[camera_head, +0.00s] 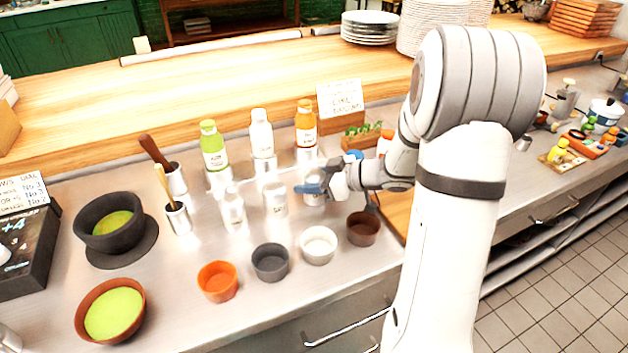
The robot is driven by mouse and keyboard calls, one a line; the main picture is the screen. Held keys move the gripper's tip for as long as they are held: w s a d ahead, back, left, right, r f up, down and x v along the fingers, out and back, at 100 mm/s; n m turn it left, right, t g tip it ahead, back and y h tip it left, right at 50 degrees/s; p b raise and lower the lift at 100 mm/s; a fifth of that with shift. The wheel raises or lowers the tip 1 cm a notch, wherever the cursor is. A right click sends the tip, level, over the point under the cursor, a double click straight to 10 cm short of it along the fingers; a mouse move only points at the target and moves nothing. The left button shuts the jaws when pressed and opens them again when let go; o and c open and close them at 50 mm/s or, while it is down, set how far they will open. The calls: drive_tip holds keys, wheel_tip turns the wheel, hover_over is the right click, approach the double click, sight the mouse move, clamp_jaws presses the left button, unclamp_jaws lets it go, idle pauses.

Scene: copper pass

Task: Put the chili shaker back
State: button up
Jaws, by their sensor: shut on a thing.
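My gripper (318,188) is at the right end of a row of small pale shakers on the steel counter. Its blue-tipped fingers are shut on the chili shaker (314,199), a pale cylinder partly hidden by the fingers. Its label cannot be read, and I cannot tell whether its base touches the counter. Two similar shakers stand upright to its left, a near one (233,212) and a middle one (275,200).
Green (213,150), white (262,138) and orange (305,128) bottles stand behind. Small bowls, orange (217,281), grey (270,262), white (318,245) and brown (362,229), line the front. A sign (341,98) and herbs (364,129) are close behind my wrist.

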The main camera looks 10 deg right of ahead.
drive_tip(key=shift+f, duration=0.1)
drive_tip(key=o, duration=1)
